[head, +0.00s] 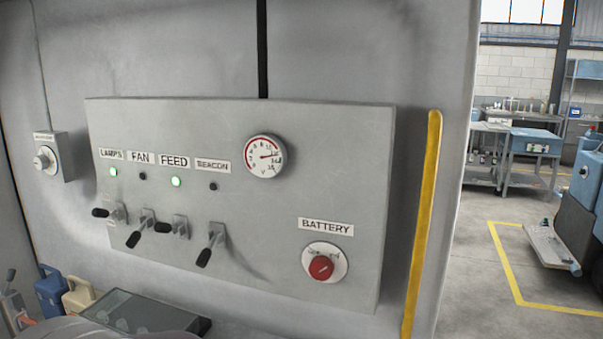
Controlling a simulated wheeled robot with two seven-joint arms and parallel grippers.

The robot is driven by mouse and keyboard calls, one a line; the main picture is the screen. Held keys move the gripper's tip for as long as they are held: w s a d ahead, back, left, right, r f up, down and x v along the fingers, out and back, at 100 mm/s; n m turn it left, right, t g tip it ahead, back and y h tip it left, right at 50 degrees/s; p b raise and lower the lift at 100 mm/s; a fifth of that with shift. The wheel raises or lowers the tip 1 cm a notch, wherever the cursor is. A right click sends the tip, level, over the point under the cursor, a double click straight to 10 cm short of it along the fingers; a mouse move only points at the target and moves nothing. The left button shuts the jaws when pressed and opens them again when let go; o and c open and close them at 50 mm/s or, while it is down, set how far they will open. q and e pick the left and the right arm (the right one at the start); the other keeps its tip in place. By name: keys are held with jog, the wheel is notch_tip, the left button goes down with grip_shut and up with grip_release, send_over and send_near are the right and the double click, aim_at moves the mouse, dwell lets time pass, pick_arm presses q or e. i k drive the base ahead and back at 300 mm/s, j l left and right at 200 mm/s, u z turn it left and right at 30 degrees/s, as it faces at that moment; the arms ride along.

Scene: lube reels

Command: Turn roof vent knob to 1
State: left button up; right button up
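A small grey box (65,155) is on the wall at the far left, with a cable running up from it. It carries a round pale knob (45,158) and a small label above that is too small to read. It looks like the roof vent control, but I cannot confirm this or read the knob's setting. Neither of my grippers can be made out in the head view, and nothing touches the knob.
A large grey panel (300,200) right of the box carries several levers, a gauge (264,157) and a red BATTERY knob (321,267). The LAMPS and FEED lights are lit. A dark-topped case (140,312) and blue and tan containers stand below. A yellow rail (423,220) edges the doorway.

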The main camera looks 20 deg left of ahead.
aim_at(41, 162)
jog(key=u, duration=1.95)
jog(key=z, duration=0.15)
